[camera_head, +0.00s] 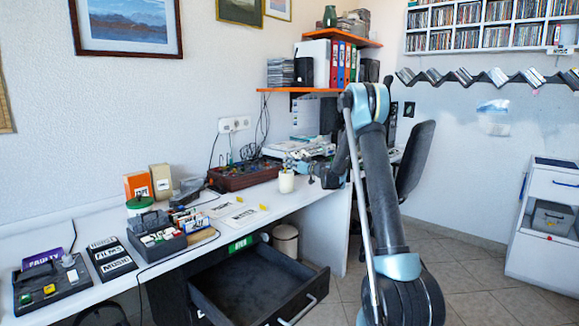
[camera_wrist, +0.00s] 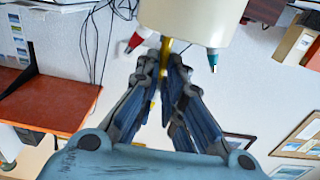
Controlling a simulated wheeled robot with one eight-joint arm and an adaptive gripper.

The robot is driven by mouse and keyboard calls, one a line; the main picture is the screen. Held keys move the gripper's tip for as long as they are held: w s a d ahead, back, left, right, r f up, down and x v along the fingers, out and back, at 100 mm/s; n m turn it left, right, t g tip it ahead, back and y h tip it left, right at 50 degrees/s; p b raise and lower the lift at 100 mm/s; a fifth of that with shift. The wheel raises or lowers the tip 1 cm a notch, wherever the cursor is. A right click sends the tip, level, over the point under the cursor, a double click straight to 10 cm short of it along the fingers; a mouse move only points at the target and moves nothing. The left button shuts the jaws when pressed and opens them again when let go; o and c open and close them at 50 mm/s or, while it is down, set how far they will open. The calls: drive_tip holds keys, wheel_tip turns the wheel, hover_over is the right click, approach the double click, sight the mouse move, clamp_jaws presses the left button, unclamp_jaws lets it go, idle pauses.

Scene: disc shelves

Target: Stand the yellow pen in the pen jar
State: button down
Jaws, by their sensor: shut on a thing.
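The pen jar (camera_head: 286,183) is a small cream cup on the white desk, near its front edge. In the wrist view the jar (camera_wrist: 197,20) fills the top, with its rim facing down in the picture. A red-capped pen (camera_wrist: 139,40) and a teal-tipped pen (camera_wrist: 212,60) stick out of it. My gripper (camera_head: 294,165) is at the jar's mouth. In the wrist view my gripper (camera_wrist: 163,75) is shut on the yellow pen (camera_wrist: 166,50), mostly hidden between the fingers. The pen reaches the jar's rim; I cannot tell how far inside it goes.
A dark red crate (camera_head: 240,176) stands behind the jar. Boxes and a stationery tray (camera_head: 155,238) stand to the left. An open drawer (camera_head: 250,285) juts out below the desk. A bin (camera_head: 286,238) and a chair (camera_head: 413,160) are nearby.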

drive_tip(key=c, duration=1.6)
unclamp_jaws()
drive_tip(key=shift+c, duration=0.2)
drive_tip(key=shift+d, duration=0.1)
drive_tip(key=v, duration=1.2)
drive_tip(key=s+d+r+m+g+h, duration=0.1)
drive_tip(key=s+d+m+g+h, duration=0.15)
drive_tip(key=s, duration=1.25)
drive_tip(key=s+d+r+m+g+h, duration=0.1)
drive_tip(key=s+d+g+h, duration=0.15)
drive_tip(key=s, duration=1.15)
drive_tip(key=s+d+f+m+g+h, duration=0.1)
drive_tip(key=s+d+f+m+h, duration=0.1)
drive_tip(key=s, duration=0.8)
drive_tip(key=s+d+f+m+g+h, duration=0.1)
drive_tip(key=s+d+f+m+h, duration=0.1)
drive_tip(key=s+d+f+h, duration=0.2)
drive_tip(key=s+d+f+m+g+h, duration=0.1)
drive_tip(key=s+d+f, duration=0.7)
drive_tip(key=s, duration=0.9)
drive_tip(key=shift+s+d+f+m+g+h, duration=0.25)
drive_tip(key=shift+d+m+g+h, duration=0.15)
drive_tip(key=shift+d+m+h, duration=0.6)
